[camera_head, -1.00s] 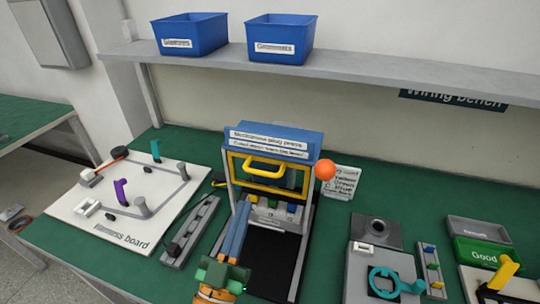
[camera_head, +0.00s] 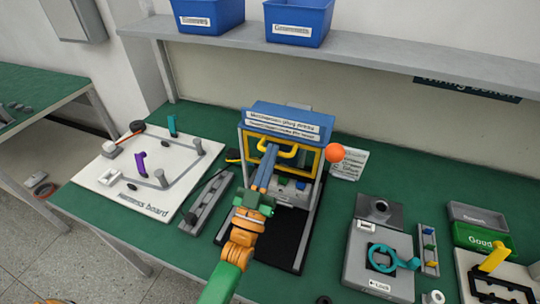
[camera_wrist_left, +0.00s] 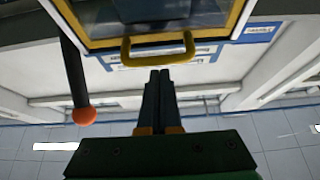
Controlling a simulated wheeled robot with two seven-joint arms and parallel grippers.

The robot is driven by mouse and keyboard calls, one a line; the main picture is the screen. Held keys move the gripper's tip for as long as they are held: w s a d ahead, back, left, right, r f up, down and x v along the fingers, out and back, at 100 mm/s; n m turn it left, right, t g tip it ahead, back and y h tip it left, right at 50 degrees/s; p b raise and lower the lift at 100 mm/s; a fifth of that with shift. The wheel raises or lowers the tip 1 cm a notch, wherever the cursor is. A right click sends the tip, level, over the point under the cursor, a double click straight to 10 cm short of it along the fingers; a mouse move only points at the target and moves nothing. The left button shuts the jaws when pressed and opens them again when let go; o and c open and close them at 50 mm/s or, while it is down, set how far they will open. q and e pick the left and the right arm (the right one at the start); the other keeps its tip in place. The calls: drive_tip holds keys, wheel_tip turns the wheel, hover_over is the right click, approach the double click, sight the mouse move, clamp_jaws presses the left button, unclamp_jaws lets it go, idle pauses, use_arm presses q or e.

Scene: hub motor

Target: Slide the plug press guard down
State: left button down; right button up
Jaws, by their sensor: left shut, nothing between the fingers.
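The plug press (camera_head: 290,116) stands on the green bench with a blue top. Its guard is a yellow-framed panel (camera_head: 308,166), in the upper part of the press opening. The guard's yellow handle (camera_head: 289,154) is a bar on the front; it also shows at the top of the left wrist view (camera_wrist_left: 157,58). My left gripper (camera_head: 270,149) is shut and empty. Its blue fingertips overlap the handle's left part in the head view. In the wrist view the tips (camera_wrist_left: 160,73) end just below the bar; whether they touch it I cannot tell. My right gripper is not in view.
An orange lever ball (camera_head: 335,153) sticks out at the press's right side; it also shows in the wrist view (camera_wrist_left: 84,116). A harness board (camera_head: 150,172) lies left, a grey fixture with a teal handle (camera_head: 385,258) right. A shelf (camera_head: 350,58) with blue bins runs behind.

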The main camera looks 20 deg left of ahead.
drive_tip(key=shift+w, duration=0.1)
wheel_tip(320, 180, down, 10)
drive_tip(key=b, duration=1)
